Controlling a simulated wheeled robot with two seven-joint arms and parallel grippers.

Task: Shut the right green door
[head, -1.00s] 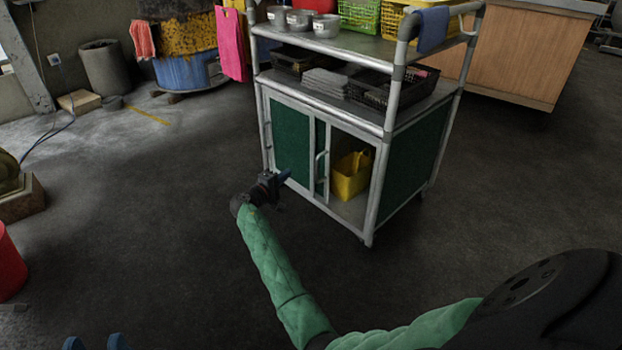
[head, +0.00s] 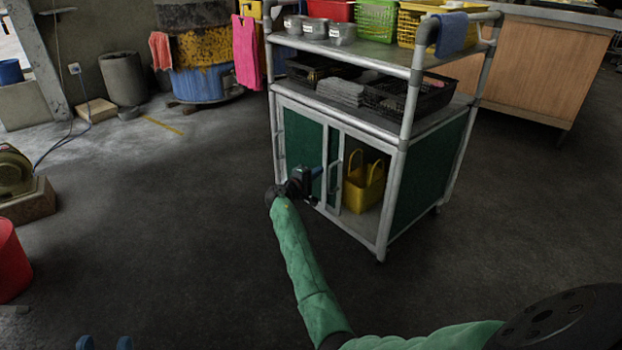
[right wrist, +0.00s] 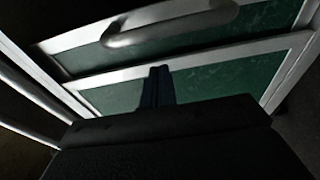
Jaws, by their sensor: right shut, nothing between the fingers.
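The right green door (head: 333,155) shows as a narrow green strip in a pale frame, beside the left green door (head: 303,140), on the front of a metal cart. A pale upright handle (head: 335,188) stands on its frame. The right part of the cabinet is open. My right gripper (head: 317,171) is shut and empty, its blue fingertips in front of the doors, left of that handle. In the right wrist view its fingers (right wrist: 158,85) point at a green panel (right wrist: 210,85) below a pale handle (right wrist: 170,22); contact cannot be told. My left gripper (head: 104,343) is open at the bottom left, mostly cut off.
A yellow basket (head: 364,187) stands inside the open cabinet side. The cart's shelves (head: 385,62) hold metal pots, baskets and a black tray. A wooden counter (head: 545,65) is behind at right.

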